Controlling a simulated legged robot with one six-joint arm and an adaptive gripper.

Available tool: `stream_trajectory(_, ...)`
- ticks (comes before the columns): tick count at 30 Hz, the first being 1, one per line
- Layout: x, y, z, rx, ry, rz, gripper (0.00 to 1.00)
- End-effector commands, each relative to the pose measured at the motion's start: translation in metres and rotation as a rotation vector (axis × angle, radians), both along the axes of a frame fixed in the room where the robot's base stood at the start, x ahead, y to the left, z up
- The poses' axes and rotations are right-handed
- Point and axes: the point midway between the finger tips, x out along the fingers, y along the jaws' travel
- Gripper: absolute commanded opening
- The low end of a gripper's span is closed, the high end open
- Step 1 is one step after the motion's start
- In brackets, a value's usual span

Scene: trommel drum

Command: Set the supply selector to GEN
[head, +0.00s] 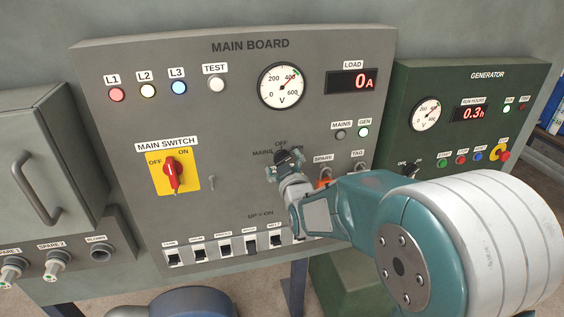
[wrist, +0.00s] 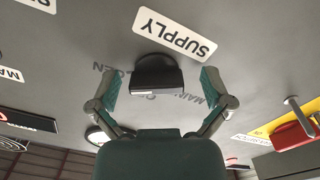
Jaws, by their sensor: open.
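The supply selector is a black knob (wrist: 158,76) on the grey main board (head: 130,130). The wrist view shows it upside down, with the SUPPLY label (wrist: 175,33) beside it and OFF, MAINS and GEN printed around it. My gripper (wrist: 160,92) is open, with one finger on each side of the knob and gaps between. In the head view my gripper (head: 284,163) covers most of the selector (head: 287,155); OFF and MAINS show, while GEN is hidden. I cannot tell which mark the knob points to.
The red main switch (head: 173,172) is to the left. A row of breakers (head: 224,246) runs below, partly behind my arm. The load display (head: 352,82) reads 0 A. The green generator panel (head: 470,90) stands right.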

Motion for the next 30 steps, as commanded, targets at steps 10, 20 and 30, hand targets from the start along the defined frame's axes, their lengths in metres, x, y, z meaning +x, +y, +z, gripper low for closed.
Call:
stream_trajectory(10, -0.033, -0.009, 0.0, 0.0, 0.001, 0.0, 1.0)
stream_trajectory(20, -0.096, -0.025, -0.001, -0.001, 0.0, 0.0, 1.0)
stream_trajectory(30, -0.114, -0.03, -0.002, -0.002, 0.001, 0.0, 1.0)
